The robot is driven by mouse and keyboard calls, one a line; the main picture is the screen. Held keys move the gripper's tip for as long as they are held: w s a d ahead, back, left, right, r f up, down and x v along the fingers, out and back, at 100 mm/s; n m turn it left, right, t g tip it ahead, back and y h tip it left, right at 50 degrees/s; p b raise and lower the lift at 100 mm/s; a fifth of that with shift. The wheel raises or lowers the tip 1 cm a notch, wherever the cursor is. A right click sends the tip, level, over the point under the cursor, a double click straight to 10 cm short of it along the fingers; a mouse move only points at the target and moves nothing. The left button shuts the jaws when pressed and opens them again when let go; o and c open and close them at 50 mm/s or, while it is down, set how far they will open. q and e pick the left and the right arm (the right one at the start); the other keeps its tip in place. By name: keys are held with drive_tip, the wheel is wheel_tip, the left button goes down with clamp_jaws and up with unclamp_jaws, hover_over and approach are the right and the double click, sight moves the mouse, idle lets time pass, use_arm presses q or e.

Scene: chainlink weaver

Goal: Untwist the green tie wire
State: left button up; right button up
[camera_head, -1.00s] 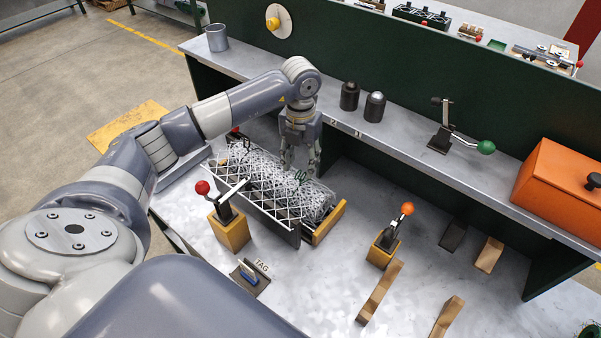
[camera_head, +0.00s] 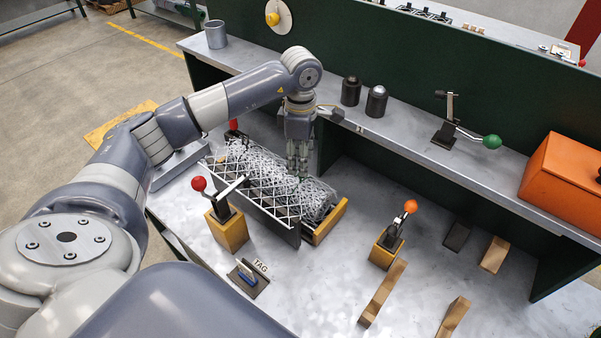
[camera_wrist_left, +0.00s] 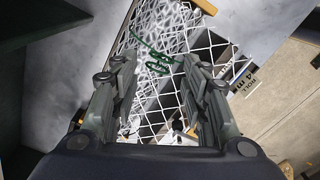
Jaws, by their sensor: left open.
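The green tie wire (camera_wrist_left: 157,62) shows in the left wrist view as a small twisted coil with a loose tail, lying on the white chainlink mesh (camera_wrist_left: 205,42). My left gripper (camera_wrist_left: 158,80) is open, and the wire appears between and just beyond its fingertips. In the head view the left gripper (camera_head: 299,172) points down over the right half of the mesh (camera_head: 262,180) and hides most of the wire. Whether the fingers touch the wire cannot be told. My right gripper is not in view.
A red-knobbed clamp (camera_head: 226,215) stands in front of the mesh tray, and an orange-knobbed clamp (camera_head: 393,240) stands to its right. A TAG holder (camera_head: 249,278) lies near the front. The shelf behind holds dark cylinders (camera_head: 376,104) and an orange box (camera_head: 563,180).

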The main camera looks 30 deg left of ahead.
use_arm(q)
drive_tip(key=m+b, duration=0.2)
drive_tip(key=m, duration=0.2)
drive_tip(key=shift+f, duration=0.2)
drive_tip(key=m+b, duration=0.2)
drive_tip(key=m, duration=0.2)
wheel_tip(320, 180, down, 2)
drive_tip(key=shift+f+b, duration=0.25)
drive_tip(key=shift+b, duration=0.75)
drive_tip(key=shift+f+b, duration=0.45)
drive_tip(key=shift+f, duration=0.15)
drive_tip(key=c, duration=0.9)
drive_tip(key=shift+o, duration=0.2)
